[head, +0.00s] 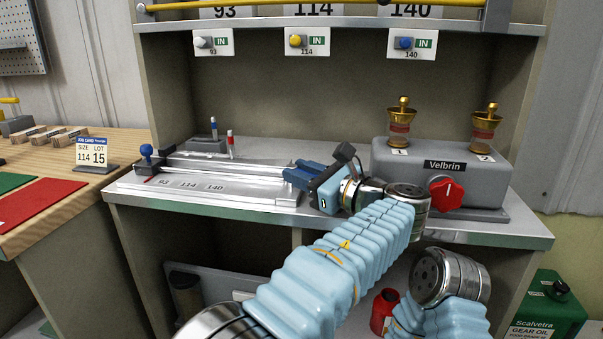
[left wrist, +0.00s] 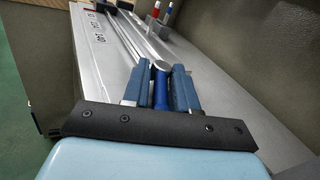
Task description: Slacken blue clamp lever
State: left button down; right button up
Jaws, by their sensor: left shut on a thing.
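My left gripper (head: 298,174) is over the right part of the metal measuring rail (head: 228,168) on the bench. In the left wrist view, its two blue fingers (left wrist: 160,90) stand on either side of a blue clamp lever (left wrist: 160,92) with a round grey top, and are shut on it. In the head view the lever is hidden by the fingers. The size marks 93, 114 and 140 show on the plate (head: 190,186) in front of the rail. My right gripper is not in view; only part of that arm shows at lower right.
A grey Velbrin unit (head: 440,170) with a red knob (head: 446,193) and two brass-topped cups stands right of the gripper. A blue ball knob (head: 146,150) is at the rail's left end. Two marker pens (head: 230,144) stand behind the rail. A job card (head: 92,152) reads 114, lot 15.

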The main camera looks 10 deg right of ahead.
pick_arm(q)
jog(key=shift+d, duration=0.1)
jog(key=c, duration=1.1)
grip_release()
jog(key=shift+r, duration=0.1)
jog(key=shift+r, duration=0.25)
jog(key=r, duration=0.3)
jog(key=shift+s, duration=0.2)
jog(key=s+a+r+b, duration=0.1)
jog(key=s+a+r, duration=0.1)
jog(key=s+r, duration=0.7)
jog(key=s, duration=0.4)
jog(key=shift+s+a+r, duration=0.2)
jog(key=shift+a, duration=0.05)
jog(key=shift+c, duration=0.3)
